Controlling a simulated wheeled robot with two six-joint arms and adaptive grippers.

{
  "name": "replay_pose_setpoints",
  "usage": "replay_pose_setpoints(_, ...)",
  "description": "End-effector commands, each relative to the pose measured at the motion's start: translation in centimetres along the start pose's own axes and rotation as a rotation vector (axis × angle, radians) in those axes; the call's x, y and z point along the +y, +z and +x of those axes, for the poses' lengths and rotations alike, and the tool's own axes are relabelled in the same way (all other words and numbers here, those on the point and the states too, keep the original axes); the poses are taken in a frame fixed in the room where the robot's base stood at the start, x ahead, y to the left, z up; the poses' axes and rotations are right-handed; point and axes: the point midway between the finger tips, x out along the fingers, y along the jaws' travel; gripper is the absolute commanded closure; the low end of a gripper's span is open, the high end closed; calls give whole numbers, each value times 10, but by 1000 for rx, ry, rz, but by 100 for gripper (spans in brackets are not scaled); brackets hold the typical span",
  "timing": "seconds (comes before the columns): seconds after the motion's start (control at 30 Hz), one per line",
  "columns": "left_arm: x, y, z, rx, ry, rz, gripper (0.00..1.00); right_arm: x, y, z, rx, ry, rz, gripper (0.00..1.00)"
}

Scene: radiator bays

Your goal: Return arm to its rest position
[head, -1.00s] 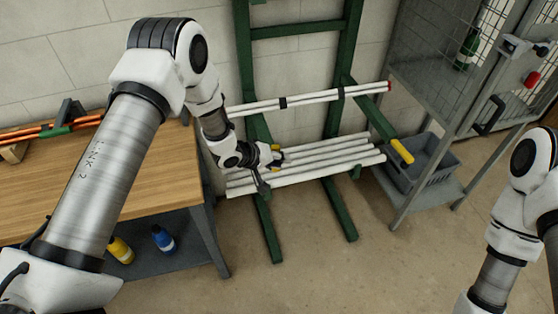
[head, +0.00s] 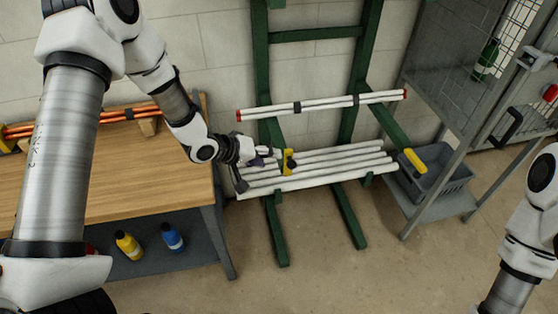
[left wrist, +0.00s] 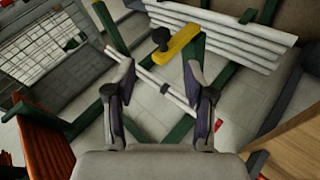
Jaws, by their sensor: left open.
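A pair of white tubes with red ends (head: 325,104) lies across the upper part of the rack. My right arm shows at the right edge of the head view; its gripper is out of frame.
Several thicker white tubes (head: 320,172) lie low on the rack, close to my left gripper. A wooden bench (head: 150,180) stands left, with orange tubes (head: 70,125) on it and yellow (head: 128,245) and blue (head: 172,238) bottles below. A grey crate (head: 435,180) sits right. Floor in front is clear.

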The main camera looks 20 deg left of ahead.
Motion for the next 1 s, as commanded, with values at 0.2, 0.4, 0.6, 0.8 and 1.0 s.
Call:
replay_pose_setpoints(0.2, 0, 1, -7, -1, 1, 2, 46, 0, 0, 0, 0, 0, 0, 33)
replay_pose_setpoints(0.4, 0, 1, -7, -1, 0, 1, 46, 0, 0, 0, 0, 0, 0, 33)
replay_pose_setpoints(0.6, -7, 9, -2, -17, -11, -5, 46, 0, 0, 0, 0, 0, 0, 33)
replay_pose_setpoints(0.8, -61, 114, 23, -206, -153, -65, 46, 0, 0, 0, 0, 0, 0, 33)
replay_pose_setpoints(1.0, -142, 272, -18, -415, -480, -32, 46, 0, 0, 0, 0, 0, 0, 33)
